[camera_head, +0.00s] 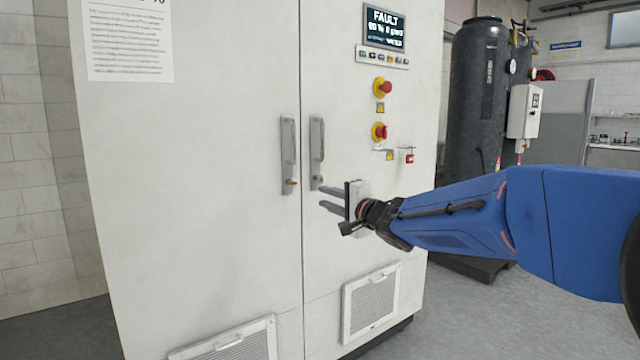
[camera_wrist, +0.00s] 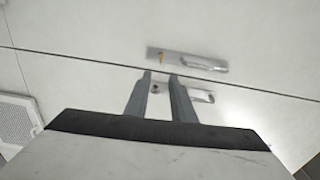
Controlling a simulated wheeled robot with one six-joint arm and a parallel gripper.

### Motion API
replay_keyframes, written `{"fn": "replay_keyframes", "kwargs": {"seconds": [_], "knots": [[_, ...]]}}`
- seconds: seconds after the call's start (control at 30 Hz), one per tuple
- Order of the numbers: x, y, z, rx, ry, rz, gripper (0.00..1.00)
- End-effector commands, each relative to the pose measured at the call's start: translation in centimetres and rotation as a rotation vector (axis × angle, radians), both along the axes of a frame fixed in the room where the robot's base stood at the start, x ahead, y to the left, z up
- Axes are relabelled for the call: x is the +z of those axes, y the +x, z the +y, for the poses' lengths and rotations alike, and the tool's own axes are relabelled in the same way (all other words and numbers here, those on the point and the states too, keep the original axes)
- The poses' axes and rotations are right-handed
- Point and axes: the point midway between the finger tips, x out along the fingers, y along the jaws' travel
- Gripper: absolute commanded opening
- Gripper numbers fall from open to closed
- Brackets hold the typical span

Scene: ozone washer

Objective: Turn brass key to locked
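The brass key (camera_head: 290,183) is a small golden spot at the lower end of the left door handle (camera_head: 288,150). In the wrist view the key (camera_wrist: 161,56) sits at the left end of the handle plate, just beyond my fingertips; its exact turn is too small to read. My gripper (camera_head: 324,197) is in front of the right door, to the right of the key and slightly lower. Its two grey fingers (camera_wrist: 160,75) are apart with nothing between them. They appear short of the key.
The right door handle (camera_head: 317,150) is close to my fingers. A dark tank (camera_head: 477,95) stands behind. Floor at left is clear.

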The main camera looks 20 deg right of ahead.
Motion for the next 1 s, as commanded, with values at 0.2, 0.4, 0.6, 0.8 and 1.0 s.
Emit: {"fn": "replay_keyframes", "kwargs": {"seconds": [0.2,0.4,0.6,0.8,1.0], "knots": [[0.1,1.0,0.6,0.025,0.034,0.003,0.23],[0.1,3.5,1.5,0.025,0.033,0.003,0.23],[0.0,6.8,2.5,0.024,0.033,0.003,0.23],[0.1,10.0,3.6,0.023,0.032,0.003,0.23],[0.1,13.2,4.6,0.023,0.032,0.002,0.23]]}}
